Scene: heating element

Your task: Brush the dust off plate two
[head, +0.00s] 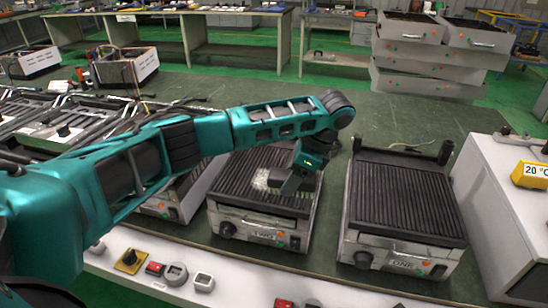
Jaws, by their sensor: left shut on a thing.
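Plate two (250,204), a ribbed dark grill plate in a metal housing marked "TWO", stands in the middle of the green bench. My left arm reaches in from the left across it. My left gripper (288,184) points down over the ribbed surface and is shut on a brush (262,179) with pale bristles. The bristles are at or just above the ribs; I cannot tell if they touch. The gripper and arm hide part of the plate's back and right side. Dust is too small to make out. My right gripper is not in view.
Plate one (405,200), marked "ONE", stands to the right. Another heater (160,207) is to the left, partly under my arm. A white panel (225,280) with switches runs along the front. A white cabinet (500,215) bounds the right; grey boxes (425,55) stand behind.

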